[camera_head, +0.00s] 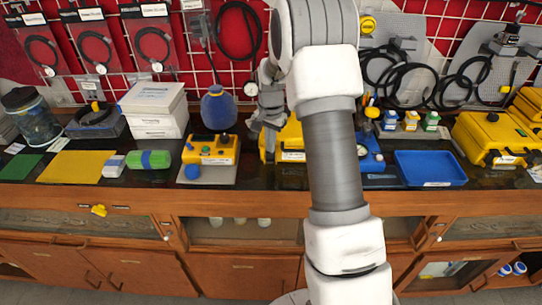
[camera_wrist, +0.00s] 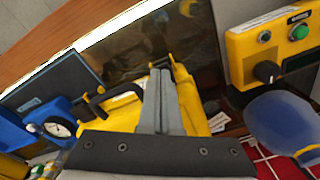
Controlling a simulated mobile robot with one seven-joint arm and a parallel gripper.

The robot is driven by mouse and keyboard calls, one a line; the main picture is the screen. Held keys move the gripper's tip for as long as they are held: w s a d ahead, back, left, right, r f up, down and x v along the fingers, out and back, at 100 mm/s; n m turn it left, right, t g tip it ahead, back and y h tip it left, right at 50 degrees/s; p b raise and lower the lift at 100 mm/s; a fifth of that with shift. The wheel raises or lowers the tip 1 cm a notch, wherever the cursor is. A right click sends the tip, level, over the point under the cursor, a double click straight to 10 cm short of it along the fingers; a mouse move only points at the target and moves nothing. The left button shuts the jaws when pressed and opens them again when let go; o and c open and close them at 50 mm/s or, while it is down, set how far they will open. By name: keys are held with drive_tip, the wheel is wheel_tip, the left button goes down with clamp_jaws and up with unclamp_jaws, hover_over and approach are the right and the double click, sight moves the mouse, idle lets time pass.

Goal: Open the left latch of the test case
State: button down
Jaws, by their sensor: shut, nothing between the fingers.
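The yellow test case (camera_head: 291,142) stands on the dark bench top, partly hidden behind my arm in the head view. In the wrist view the case (camera_wrist: 190,105) lies under and around my fingers, with its black handle (camera_wrist: 92,104) to their left. A small yellow part at the case's edge, which looks like the left latch (camera_wrist: 181,72), shows just right of my fingertips. My gripper (camera_head: 264,150) is at the left front of the case. Its fingers (camera_wrist: 161,74) are together and empty. I cannot tell whether they touch the latch.
A yellow control box (camera_head: 212,149) with knobs and a blue flask (camera_head: 218,107) stand to the left. A blue gauge unit (camera_head: 371,155) and a blue tray (camera_head: 430,169) are to the right. Another yellow case (camera_head: 490,134) stands far right. The bench's front edge is close.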

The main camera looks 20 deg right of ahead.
drive_tip(key=shift+g, duration=0.4)
drive_tip(key=s+f, duration=0.1)
drive_tip(key=f, duration=0.1)
drive_tip(key=s+a+f, duration=0.1)
drive_tip(key=f, duration=0.1)
drive_tip(key=shift+s+a+b, duration=0.15)
drive_tip(key=shift+s+b, duration=0.15)
drive_tip(key=shift+s, duration=0.2)
drive_tip(key=shift+r+p, duration=0.7)
drive_tip(key=shift+r, duration=0.4)
wheel_tip(320, 180, up, 7)
drive_tip(key=p, duration=0.4)
drive_tip(key=shift+p, duration=0.35)
